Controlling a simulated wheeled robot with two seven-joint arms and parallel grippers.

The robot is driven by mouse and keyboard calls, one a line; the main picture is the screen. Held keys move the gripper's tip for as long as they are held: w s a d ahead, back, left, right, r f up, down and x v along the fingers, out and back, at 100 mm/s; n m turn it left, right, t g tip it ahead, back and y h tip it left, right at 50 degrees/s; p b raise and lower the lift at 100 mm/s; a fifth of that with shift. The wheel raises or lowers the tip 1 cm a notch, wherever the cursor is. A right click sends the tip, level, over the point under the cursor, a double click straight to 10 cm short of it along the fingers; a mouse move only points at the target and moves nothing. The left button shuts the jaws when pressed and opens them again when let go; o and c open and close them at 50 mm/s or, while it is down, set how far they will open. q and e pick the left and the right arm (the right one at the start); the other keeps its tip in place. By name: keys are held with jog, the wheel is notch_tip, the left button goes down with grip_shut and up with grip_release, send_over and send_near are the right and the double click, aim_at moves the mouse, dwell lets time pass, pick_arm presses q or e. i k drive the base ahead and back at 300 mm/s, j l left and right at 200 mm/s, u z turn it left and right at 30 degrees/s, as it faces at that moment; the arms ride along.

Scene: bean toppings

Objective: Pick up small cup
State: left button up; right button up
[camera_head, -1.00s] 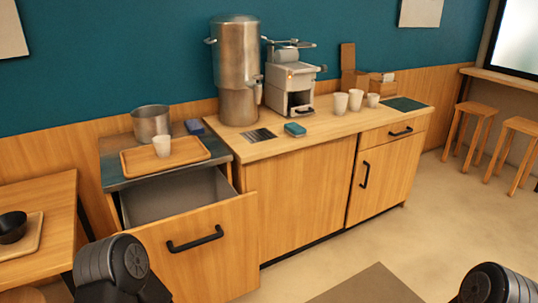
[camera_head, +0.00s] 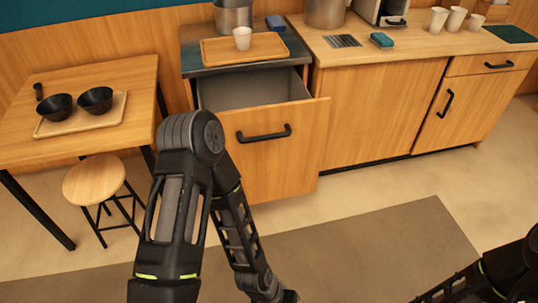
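A small white cup (camera_head: 242,38) stands upright on a wooden tray (camera_head: 215,52) on the dark-topped cabinet. More white cups (camera_head: 455,19) stand on the counter at the upper right, one of them (camera_head: 437,19) at the left of that group. My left arm comes in at the lower middle and bends down over the floor, well short of the cups. My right arm shows only at the lower right corner. Neither gripper's fingertips can be made out in this view.
A drawer (camera_head: 270,140) stands open below the tray. A metal pot (camera_head: 233,14) and a blue box (camera_head: 275,23) are behind the tray. A table (camera_head: 95,77) with two black bowls (camera_head: 95,99) and a stool (camera_head: 94,180) are at the left. Floor (camera_head: 400,200) is free in front.

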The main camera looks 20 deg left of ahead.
aim_at(243, 39)
jog(key=i+l, duration=0.2)
jog(key=i, duration=0.35)
jog(key=i+l, duration=0.2)
jog(key=i, duration=0.35)
jog(key=i+l, duration=0.15)
jog(key=i, duration=0.4)
